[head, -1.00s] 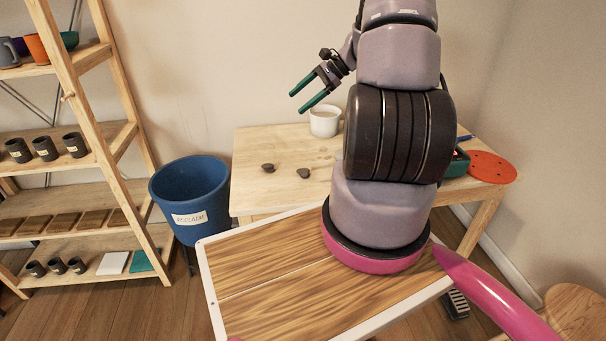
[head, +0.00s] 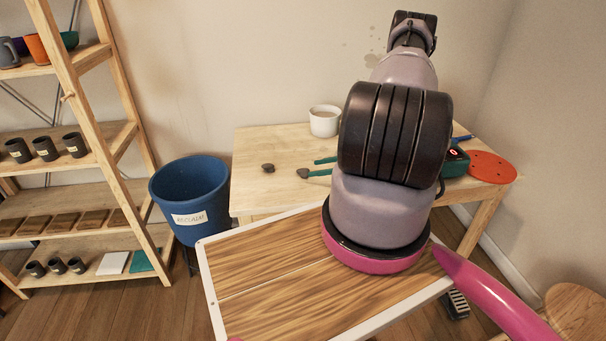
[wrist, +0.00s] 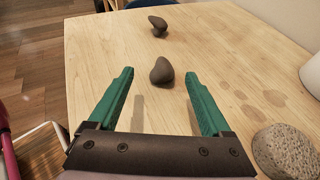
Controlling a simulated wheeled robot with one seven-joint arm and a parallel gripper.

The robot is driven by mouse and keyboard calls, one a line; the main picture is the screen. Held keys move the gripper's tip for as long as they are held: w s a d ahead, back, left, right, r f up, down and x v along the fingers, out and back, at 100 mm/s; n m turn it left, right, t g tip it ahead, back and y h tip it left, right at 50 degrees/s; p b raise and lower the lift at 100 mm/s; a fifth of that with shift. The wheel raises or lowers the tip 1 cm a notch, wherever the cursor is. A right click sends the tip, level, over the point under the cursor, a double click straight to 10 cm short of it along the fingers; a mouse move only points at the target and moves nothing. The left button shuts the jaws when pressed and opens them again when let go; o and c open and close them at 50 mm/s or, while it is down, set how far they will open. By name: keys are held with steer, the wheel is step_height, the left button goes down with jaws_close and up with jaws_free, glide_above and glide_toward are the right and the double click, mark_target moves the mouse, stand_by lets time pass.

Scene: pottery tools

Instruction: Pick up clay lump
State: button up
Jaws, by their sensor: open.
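Two small dark brown clay lumps lie on the light wooden table. One lump (head: 268,168) is further left in the head view and shows at the top of the wrist view (wrist: 158,26). The other lump (head: 303,173) is close to my gripper's tips; in the wrist view it (wrist: 161,71) appears centred between the green fingertips, around their tip line. My gripper (head: 312,167) is open, low over the table, its fingers apart on either side in the wrist view (wrist: 159,73). My arm hides part of the table.
A white cup (head: 324,121) stands at the table's back. A red disc (head: 490,167) and a teal device (head: 455,162) are at the right. A rough grey round object (wrist: 287,152) is right of the fingers. A blue bin (head: 190,200) stands left of the table (head: 250,200).

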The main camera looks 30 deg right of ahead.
mark_target(305, 170)
steer(key=x, duration=0.7)
steer(key=shift+d+f, duration=0.15)
steer(key=shift+d, duration=0.05)
jaws_close()
